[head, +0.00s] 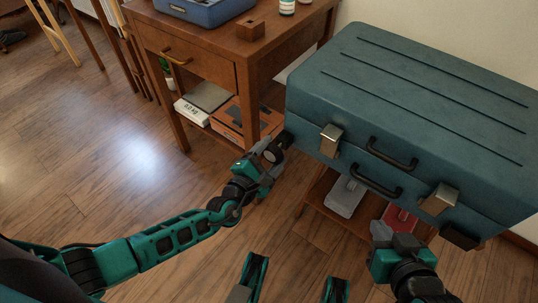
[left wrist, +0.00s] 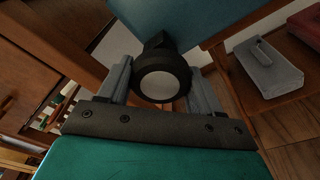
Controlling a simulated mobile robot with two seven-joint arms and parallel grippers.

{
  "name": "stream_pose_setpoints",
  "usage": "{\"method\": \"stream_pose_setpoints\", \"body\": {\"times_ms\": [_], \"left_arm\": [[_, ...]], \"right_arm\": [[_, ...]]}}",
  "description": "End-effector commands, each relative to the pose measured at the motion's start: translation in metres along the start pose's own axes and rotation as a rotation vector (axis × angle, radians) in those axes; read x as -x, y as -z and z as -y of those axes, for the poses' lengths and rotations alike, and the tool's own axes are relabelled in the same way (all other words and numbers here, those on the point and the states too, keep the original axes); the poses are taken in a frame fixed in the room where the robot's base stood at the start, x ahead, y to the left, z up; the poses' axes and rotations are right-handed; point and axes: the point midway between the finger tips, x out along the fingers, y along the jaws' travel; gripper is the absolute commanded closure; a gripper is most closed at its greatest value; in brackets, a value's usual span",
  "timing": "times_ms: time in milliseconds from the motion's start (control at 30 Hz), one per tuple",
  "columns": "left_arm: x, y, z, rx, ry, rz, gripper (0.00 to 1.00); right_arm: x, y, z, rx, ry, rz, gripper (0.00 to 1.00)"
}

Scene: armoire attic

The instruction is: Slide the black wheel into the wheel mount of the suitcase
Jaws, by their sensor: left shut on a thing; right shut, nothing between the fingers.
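The teal suitcase (head: 420,95) lies flat on a small wooden stand. A black wheel mount (head: 284,139) is at its near left corner and shows behind the wheel in the left wrist view (left wrist: 157,42). My left gripper (head: 268,154) is shut on the black wheel (head: 273,153), right by that corner. In the left wrist view the wheel (left wrist: 160,84) sits between the fingers, its pale round face toward the camera. I cannot tell whether wheel and mount touch. My right gripper (head: 381,233) is shut and empty, below the suitcase's front edge.
Another black fitting (head: 460,237) is at the suitcase's near right corner. A wooden side table (head: 225,50) with a blue tray (head: 203,12) stands close on the left. A grey object (head: 345,195) and a red one (head: 399,218) lie under the suitcase.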

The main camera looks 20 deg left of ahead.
Motion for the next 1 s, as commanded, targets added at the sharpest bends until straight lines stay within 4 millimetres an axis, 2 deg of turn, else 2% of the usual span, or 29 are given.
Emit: {"method": "stream_pose_setpoints", "body": {"times_ms": [1000], "left_arm": [[-0.026,-0.004,-0.001,0.0,-0.001,0.001,0.65]], "right_arm": [[0.001,-0.003,0.001,-0.002,0.002,0.006,1.0]]}}
